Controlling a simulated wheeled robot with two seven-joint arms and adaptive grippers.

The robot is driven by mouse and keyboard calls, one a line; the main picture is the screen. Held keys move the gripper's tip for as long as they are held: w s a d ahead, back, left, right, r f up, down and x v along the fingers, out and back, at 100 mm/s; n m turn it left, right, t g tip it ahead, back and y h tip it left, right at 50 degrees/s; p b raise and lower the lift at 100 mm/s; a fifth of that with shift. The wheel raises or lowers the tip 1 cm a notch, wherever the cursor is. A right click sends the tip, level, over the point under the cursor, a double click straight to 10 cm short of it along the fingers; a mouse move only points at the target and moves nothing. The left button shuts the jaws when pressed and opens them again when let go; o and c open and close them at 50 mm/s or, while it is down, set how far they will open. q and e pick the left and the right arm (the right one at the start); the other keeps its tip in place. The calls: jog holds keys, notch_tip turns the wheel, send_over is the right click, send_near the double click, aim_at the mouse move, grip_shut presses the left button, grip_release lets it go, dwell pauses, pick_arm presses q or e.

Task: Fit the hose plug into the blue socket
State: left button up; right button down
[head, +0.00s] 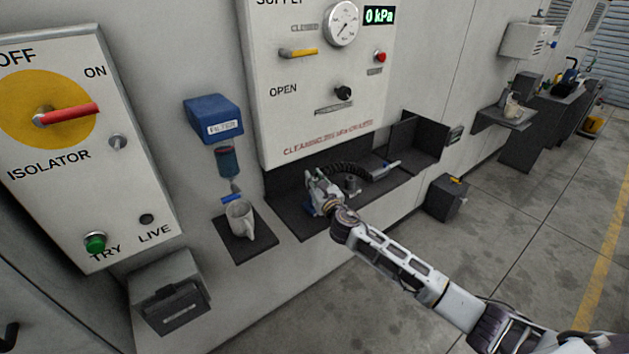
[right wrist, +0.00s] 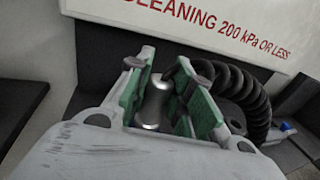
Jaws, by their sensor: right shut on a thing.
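My right gripper (head: 318,182) is over the dark shelf (head: 285,218) below the supply panel. In the right wrist view its green-padded fingers (right wrist: 164,78) are shut around a grey metal cylinder (right wrist: 153,104), which looks like the hose plug. The black coiled hose (head: 345,168) curves away to the right behind the gripper; it also shows in the right wrist view (right wrist: 245,95). A blue part (head: 311,209) shows beside and below my gripper, partly hidden; I cannot tell whether it is the blue socket. My left gripper is not in view.
A metal fitting (head: 352,184) stands on the shelf right of my gripper. A blue-and-grey tool (head: 388,168) lies farther right. The panel's display (head: 379,16) reads 0 kPa.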

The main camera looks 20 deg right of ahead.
jog(key=shift+f+b, duration=0.35)
jog(key=shift+f, duration=0.1)
jog(key=c, duration=1.2)
grip_release()
jog(key=shift+s+d, duration=0.1)
jog(key=shift+s, duration=0.95)
jog(key=shift+s+d, duration=0.2)
jog(key=shift+s, duration=2.3)
jog(key=shift+s+d, duration=0.2)
jog(key=shift+s, duration=2.25)
jog(key=shift+f, duration=0.1)
